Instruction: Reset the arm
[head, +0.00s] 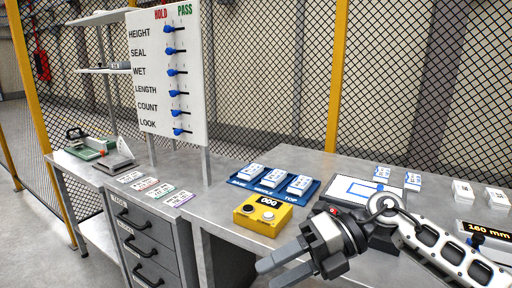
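My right arm comes in from the right edge, over the front of the grey workbench (222,203). Its gripper (268,276) points left and down near the bench's front edge. Its two grey fingers are apart, with nothing seen between them. The lower finger is partly cut off by the bottom of the picture. My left arm and gripper are not in view.
A yellow box with a counter (263,215) stands left of my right forearm. Behind it is a blue tray (240,184) with white blocks. A white board with blue sliders (155,98) stands behind drawers (146,240). Mesh fencing closes the back.

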